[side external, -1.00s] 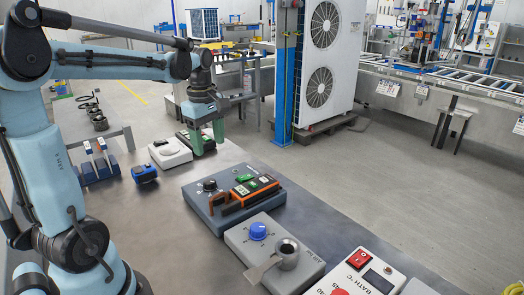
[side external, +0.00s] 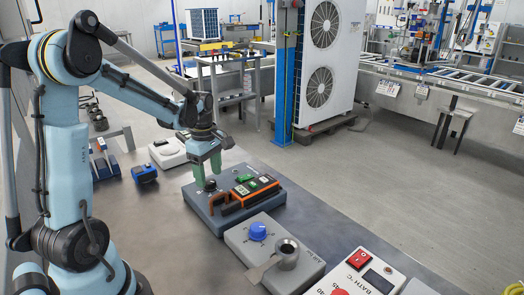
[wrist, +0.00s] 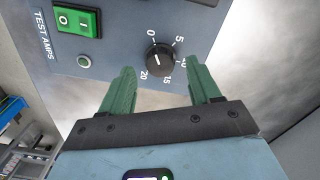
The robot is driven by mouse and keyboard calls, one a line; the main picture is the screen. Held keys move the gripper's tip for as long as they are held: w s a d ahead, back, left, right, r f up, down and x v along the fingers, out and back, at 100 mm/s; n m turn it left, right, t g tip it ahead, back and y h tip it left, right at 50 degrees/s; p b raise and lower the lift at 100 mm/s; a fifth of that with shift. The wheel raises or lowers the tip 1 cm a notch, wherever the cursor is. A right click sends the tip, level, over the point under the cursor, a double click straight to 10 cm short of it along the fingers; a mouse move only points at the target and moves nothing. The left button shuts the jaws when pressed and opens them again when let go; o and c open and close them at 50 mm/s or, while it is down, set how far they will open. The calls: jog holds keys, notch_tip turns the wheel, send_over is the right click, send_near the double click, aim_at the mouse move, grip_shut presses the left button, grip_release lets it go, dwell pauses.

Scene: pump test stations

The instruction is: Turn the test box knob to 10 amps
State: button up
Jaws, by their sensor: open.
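The test box (side external: 222,212) is a blue-grey block on the bench in the side view. Its black knob (side external: 209,185) sits near its far left part, just under my gripper (side external: 206,172). In the wrist view the knob (wrist: 160,58) has 0, 5, 10, 15 and 20 printed around it. A short white mark shows on the knob's left part; which number it points to is hard to tell. My gripper (wrist: 161,75) is open, its green fingers apart on either side of the knob's lower edge in that view. No contact shows.
A green rocker switch (wrist: 77,20) and a small round lamp (wrist: 84,61) are on the box face. An orange-and-black part (side external: 250,188) lies on the box. A grey box with a blue knob (side external: 258,231) stands nearer the camera. A blue item (side external: 144,174) sits to the left.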

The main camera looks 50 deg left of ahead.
jog(key=shift+f, duration=0.95)
jog(key=c, duration=1)
